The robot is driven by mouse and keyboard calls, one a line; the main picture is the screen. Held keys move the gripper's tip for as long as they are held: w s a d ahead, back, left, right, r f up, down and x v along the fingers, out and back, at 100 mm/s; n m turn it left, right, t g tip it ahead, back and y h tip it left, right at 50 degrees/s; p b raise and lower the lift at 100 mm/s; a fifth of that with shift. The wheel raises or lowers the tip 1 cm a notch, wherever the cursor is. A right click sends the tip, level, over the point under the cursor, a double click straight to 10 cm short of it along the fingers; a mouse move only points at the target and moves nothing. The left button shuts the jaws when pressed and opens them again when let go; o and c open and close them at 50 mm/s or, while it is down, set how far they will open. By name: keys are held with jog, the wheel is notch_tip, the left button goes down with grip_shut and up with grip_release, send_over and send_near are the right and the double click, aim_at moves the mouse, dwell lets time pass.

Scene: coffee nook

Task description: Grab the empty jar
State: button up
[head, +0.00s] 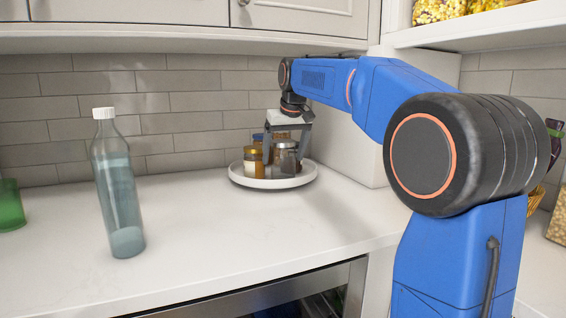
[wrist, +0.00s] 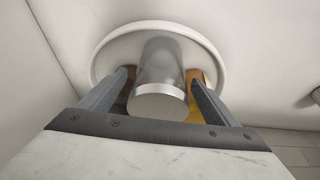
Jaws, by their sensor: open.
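The empty jar (head: 286,160) is clear, greyish glass with a silver lid and stands upright on a round white tray (head: 244,181). In the wrist view I see the jar (wrist: 160,65) from above, with its lid nearest the camera. My gripper (head: 285,152) points down over the tray, with its jaws open. In the wrist view my gripper (wrist: 160,76) has one finger on each side of the jar. I cannot tell whether either finger touches it.
An amber jar (head: 253,160) stands close on the left, with other jars behind, partly hidden. A tall bottle (head: 118,195) with a white cap and a green glass (head: 10,206) stand further left. The counter (head: 190,225) between is clear. A tiled wall (head: 190,100) is behind.

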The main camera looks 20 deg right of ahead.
jog(key=shift+w+f, duration=0.1)
jog(key=shift+f, duration=0.1)
jog(key=c, duration=1.2)
jog(key=shift+r, duration=0.1)
jog(key=shift+c, duration=0.2)
